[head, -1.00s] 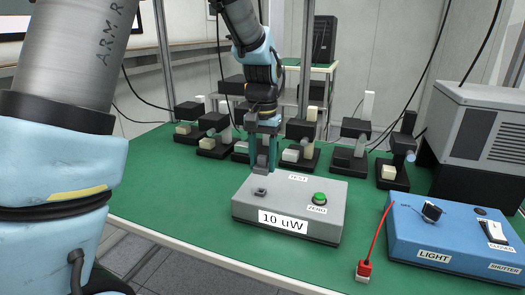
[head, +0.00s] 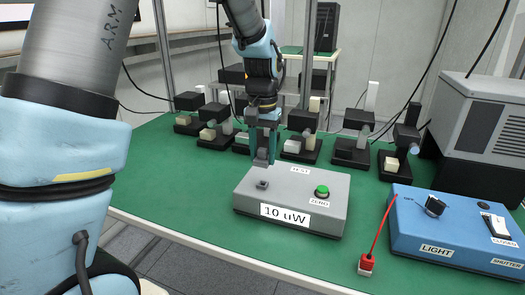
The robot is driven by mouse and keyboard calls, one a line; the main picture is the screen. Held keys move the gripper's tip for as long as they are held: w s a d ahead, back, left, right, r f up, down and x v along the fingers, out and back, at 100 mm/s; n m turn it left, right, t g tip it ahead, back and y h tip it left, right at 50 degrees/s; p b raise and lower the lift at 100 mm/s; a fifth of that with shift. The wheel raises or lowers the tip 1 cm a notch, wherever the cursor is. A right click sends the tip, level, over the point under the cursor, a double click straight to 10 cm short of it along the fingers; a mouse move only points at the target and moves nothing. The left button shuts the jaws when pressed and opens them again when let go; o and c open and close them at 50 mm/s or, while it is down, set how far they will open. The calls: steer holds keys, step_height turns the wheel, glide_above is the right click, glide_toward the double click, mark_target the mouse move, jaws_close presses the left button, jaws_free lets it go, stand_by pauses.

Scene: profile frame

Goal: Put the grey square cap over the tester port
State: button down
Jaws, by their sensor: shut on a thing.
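The tester is a grey box (head: 291,214) labelled "10 uW", with a green button marked ZERO, on the green bench. Its port (head: 262,184) looks like a small dark square fitting on the left of the top face. My gripper (head: 263,152) points down just behind and above the port. Its teal fingers are shut on the grey square cap (head: 262,158), which shows as a small grey block at the fingertips. The cap looks apart from the port, but the exact height and sideways offset cannot be told from this one view.
A blue box (head: 440,225) with a knob and switch stands at the right. Several black-based fixtures line the back. A grey cased unit (head: 485,120) stands back right. The green bench (head: 170,190) is clear at left.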

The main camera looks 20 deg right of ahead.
mark_target(263, 186)
steer(key=shift+f+b, duration=1.3)
steer(key=shift+f, duration=1.3)
steer(key=shift+f, duration=1)
steer(key=shift+r+p, duration=0.35)
steer(key=shift+p, duration=0.15)
stand_by(2.1)
steer(key=shift+f, duration=0.35)
stand_by(0.4)
steer(key=shift+c, duration=1.4)
jaws_free()
